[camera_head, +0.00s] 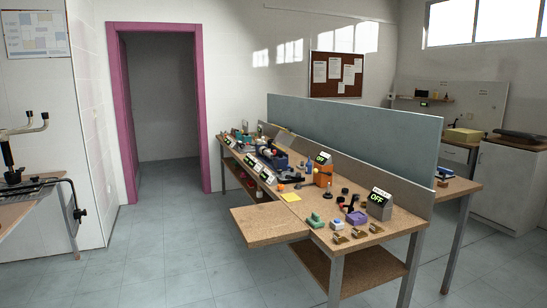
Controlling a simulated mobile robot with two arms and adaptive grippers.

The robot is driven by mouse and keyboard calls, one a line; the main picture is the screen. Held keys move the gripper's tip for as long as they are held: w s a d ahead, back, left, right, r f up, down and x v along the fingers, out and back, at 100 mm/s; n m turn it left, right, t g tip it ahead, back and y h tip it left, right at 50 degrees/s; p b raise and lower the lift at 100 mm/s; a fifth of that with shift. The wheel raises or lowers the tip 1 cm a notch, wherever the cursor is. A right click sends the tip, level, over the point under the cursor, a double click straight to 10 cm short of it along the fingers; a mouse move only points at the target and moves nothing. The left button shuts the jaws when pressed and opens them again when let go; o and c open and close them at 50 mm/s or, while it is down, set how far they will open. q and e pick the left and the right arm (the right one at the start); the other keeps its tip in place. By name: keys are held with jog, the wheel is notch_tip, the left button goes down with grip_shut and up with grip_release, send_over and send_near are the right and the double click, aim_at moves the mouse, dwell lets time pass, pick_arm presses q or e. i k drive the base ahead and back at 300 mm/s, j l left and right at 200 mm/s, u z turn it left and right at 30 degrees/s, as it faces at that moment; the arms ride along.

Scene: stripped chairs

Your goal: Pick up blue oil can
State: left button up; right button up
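A long wooden workbench (389,238) stands right of the middle, crowded with small objects. I cannot pick out a blue oil can with certainty at this size. Small blue items (301,164) stand near the bench's back panel, left of an orange object (323,174); their shape is too small to tell. A dark blue machine-like object (273,158) sits further along the bench. A small blue object (445,171) lies on the surface behind the grey divider. Neither of my grippers is in view.
A grey divider (350,130) runs along the bench. A wooden leaf (268,222) juts out toward the open floor (190,255). A table (25,200) with a metal and black fixture stands at the left edge. A pink-framed doorway (198,110) is behind.

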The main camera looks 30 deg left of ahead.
aim_at(308, 169)
jog(key=i+j+u, duration=0.45)
jog(key=j, duration=0.15)
jog(key=i+j+u, duration=0.3)
jog(key=j+u, duration=0.15)
jog(key=i+j+u, duration=0.55)
jog(key=i+u, duration=0.35)
jog(key=i+j, duration=0.1)
jog(key=i, duration=0.55)
jog(key=i+j+z, duration=0.1)
jog(key=i, duration=0.55)
jog(key=i+j, duration=0.2)
jog(key=i, duration=0.45)
jog(key=i+z, duration=0.25)
jog(key=z, duration=0.15)
jog(key=i+z, duration=0.2)
jog(key=z, duration=0.25)
jog(key=i+j+z, duration=0.2)
jog(key=z, duration=0.2)
jog(key=i+j+z, duration=0.2)
jog(key=z, duration=0.25)
jog(key=i+j+z, duration=0.15)
jog(key=z, duration=0.25)
jog(key=k+j, duration=0.05)
jog(key=j, duration=0.05)
